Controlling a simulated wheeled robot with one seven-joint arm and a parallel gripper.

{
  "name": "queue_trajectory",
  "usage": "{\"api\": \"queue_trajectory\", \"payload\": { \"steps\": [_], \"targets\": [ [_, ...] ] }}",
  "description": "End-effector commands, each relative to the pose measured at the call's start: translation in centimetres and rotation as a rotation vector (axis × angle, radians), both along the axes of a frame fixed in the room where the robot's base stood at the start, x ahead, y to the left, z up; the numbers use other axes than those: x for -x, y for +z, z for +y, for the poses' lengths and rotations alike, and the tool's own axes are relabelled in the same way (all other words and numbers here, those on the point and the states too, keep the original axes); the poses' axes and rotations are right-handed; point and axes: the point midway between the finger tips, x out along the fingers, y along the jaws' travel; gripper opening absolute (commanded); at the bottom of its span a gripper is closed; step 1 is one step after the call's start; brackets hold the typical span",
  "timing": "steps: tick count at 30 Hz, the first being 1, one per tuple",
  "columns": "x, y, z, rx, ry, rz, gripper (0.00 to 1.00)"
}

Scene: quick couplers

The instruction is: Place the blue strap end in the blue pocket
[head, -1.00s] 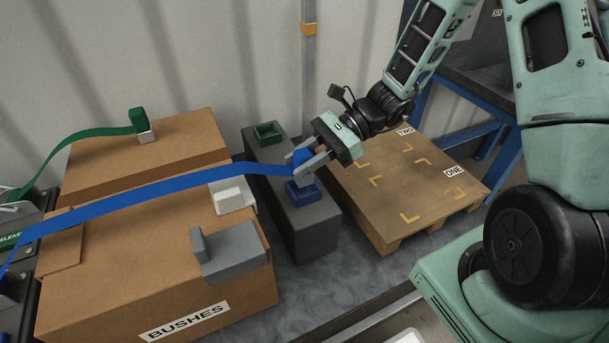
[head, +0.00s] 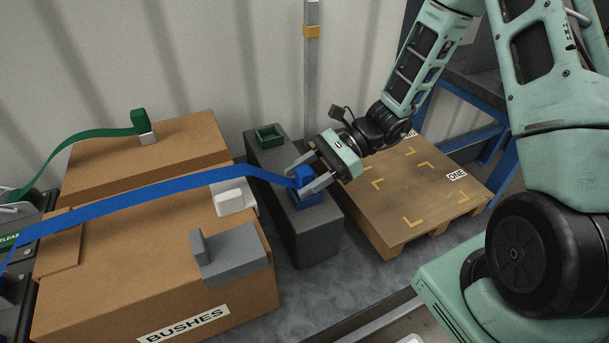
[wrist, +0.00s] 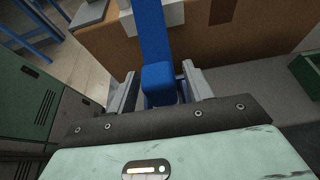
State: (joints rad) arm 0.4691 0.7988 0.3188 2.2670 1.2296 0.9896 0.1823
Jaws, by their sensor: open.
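The blue strap (head: 150,193) runs from the lower left across the cardboard boxes to its blue end block (head: 304,176). The end block sits at the blue pocket (head: 310,201) on top of the dark grey block, seemingly down in it; its depth is hard to tell. My gripper (head: 304,179) is open around the end block, a finger on either side. In the wrist view the blue end block (wrist: 159,80) lies between the two spread fingers, with the strap leading away from it. The pocket is mostly hidden there.
A green pocket (head: 270,135) is at the far end of the grey block (head: 318,240). A green strap end (head: 139,122) stands on the rear box. A cardboard box marked BUSHES (head: 90,290) is at left; a pallet (head: 400,230) is at right.

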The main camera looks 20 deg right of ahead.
Motion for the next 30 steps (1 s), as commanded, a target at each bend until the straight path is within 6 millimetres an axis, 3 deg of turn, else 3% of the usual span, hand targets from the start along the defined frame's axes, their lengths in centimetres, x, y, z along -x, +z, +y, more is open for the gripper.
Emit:
{"api": "queue_trajectory", "payload": {
  "steps": [5,18,22,26,30],
  "targets": [
    [-0.1,0.7,-0.8,0.001,-0.003,0.000,0.51],
    [-0.1,4.0,-8.7,0.001,-0.004,-0.002,0.51],
    [-0.1,4.6,-10.2,0.000,-0.001,-0.002,0.51],
    [0.1,5.0,-10.7,0.007,0.013,-0.005,0.51],
    [1.6,6.0,-7.7,0.084,0.179,-0.073,0.51]
  ]
}}
